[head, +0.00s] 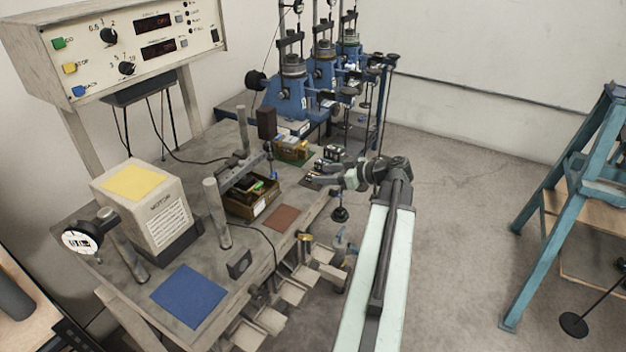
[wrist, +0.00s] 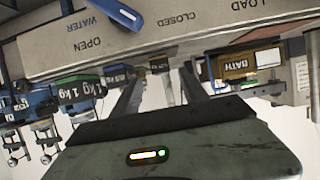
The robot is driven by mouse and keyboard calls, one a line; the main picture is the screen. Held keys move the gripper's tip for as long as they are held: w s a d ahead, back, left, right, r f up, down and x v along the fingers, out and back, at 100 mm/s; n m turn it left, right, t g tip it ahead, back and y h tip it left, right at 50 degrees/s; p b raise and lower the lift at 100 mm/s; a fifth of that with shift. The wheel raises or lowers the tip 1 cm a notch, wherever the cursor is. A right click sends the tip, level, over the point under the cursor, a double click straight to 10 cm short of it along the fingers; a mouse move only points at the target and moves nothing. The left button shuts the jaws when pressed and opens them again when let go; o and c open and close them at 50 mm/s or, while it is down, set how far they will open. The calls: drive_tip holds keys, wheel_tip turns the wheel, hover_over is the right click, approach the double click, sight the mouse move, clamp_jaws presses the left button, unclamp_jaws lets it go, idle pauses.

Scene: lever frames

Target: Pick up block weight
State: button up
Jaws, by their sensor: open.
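My gripper (head: 318,178) reaches left from the end of my arm over the bench's right edge in the head view. In the wrist view its two dark fingers (wrist: 162,76) stand apart, open, with no object clearly held. A dark block weight with a green top, marked 1 kg (wrist: 78,92), lies left of the fingers in the wrist view. Small dark blocks with pale labels (head: 333,153) sit just beyond the gripper in the head view. I cannot tell which of them is the marked one. Part of another small labelled block shows between the fingers.
A pale panel lettered WATER, OPEN, CLOSED and LOAD (wrist: 180,35) spans the top of the wrist view. Blue load frames (head: 322,75) stand behind the bench. A brown tray (head: 262,205) lies left of the gripper.

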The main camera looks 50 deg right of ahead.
sight(312, 174)
drive_tip(key=b+x, duration=0.2)
drive_tip(key=x, duration=0.3)
drive_tip(key=shift+s+a+f, duration=0.1)
drive_tip(key=shift+a, duration=0.05)
clamp_jaws()
